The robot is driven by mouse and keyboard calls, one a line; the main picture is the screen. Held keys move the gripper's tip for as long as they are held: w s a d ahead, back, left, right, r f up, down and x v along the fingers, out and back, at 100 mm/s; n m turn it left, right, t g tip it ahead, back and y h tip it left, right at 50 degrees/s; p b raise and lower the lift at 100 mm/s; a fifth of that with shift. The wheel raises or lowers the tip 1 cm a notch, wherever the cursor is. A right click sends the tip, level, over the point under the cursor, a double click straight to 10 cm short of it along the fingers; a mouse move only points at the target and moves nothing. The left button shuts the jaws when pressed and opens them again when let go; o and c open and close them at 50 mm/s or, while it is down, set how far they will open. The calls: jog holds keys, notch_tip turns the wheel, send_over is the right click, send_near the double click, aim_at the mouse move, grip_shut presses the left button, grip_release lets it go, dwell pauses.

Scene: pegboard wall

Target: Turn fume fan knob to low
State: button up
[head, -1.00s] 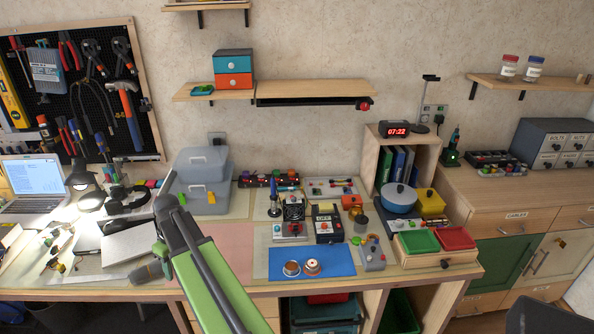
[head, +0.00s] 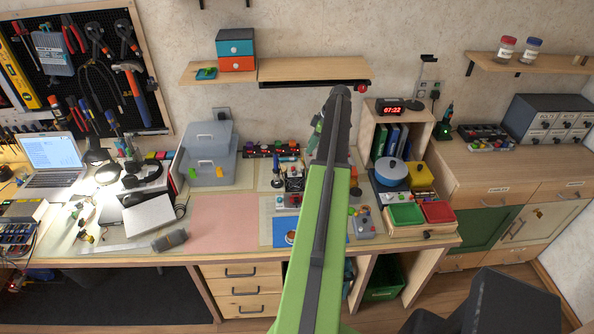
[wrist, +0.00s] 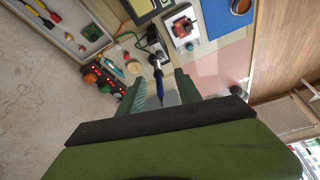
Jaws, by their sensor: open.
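The fume fan (head: 293,184) is a small unit with a dark grille and a light base, standing among the bench tools in the head view. In the wrist view it seems to be the white and black unit with a red part (wrist: 181,27), above the fingers. Its knob and setting are too small to make out. My gripper (wrist: 162,86) is open and empty, with two green fingers apart. It hangs above the back of the bench; in the head view my arm hides most of it. The blue handle of a soldering iron (wrist: 160,78) shows between the fingers, apparently beyond them.
A blue mat (wrist: 243,6) lies beside the fan. A rack of coloured items (head: 262,151) stands along the wall behind. A shelf (head: 300,76) juts out above the bench. A pink mat (head: 222,222) to the left is clear.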

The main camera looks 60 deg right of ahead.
aim_at(295, 172)
jog(key=b+x, duration=1.4)
jog(key=x, duration=0.2)
jog(key=shift+f, duration=0.1)
jog(key=shift+w, duration=0.1)
jog(key=shift+c, duration=0.3)
grip_shut()
